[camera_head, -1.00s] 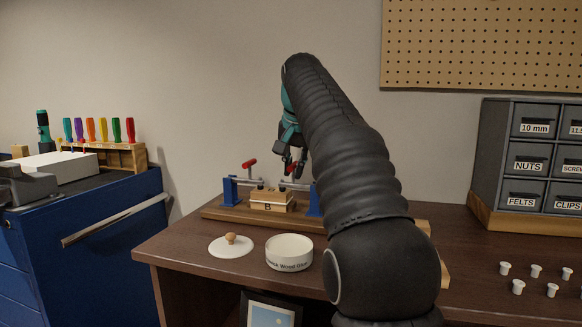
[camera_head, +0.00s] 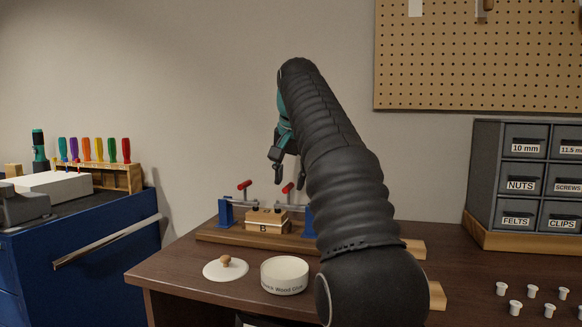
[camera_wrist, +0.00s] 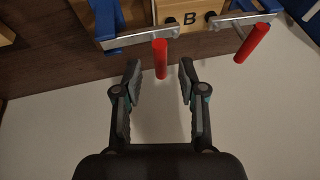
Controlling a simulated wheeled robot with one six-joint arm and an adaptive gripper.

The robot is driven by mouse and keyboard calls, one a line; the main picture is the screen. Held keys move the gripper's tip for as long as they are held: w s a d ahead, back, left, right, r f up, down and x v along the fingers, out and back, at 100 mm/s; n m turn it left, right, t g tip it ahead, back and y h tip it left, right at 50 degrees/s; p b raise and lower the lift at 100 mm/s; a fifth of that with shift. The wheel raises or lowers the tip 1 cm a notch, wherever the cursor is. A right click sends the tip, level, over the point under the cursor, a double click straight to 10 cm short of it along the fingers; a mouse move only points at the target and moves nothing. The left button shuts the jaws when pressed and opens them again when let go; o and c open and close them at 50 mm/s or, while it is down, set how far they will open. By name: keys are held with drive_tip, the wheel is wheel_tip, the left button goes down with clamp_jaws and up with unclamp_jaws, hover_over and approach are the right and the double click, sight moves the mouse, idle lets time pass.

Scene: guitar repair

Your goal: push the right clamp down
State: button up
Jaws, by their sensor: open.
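The right clamp's red handle (camera_head: 288,187) sticks up at a tilt in the head view, above its blue base (camera_head: 309,218). The left clamp's red handle (camera_head: 244,184) is raised too and shows at the right in the wrist view (camera_wrist: 252,43). My arm hides part of the right clamp's surroundings.
A wooden block marked B (camera_head: 266,222) sits between the clamps on a wooden board (camera_head: 222,237). A white glue bowl (camera_head: 285,277) and its lid (camera_head: 226,269) lie in front. A grey drawer cabinet (camera_head: 487,180) stands right. The wall is close behind.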

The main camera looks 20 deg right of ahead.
drive_tip(key=shift+v, duration=1.95)
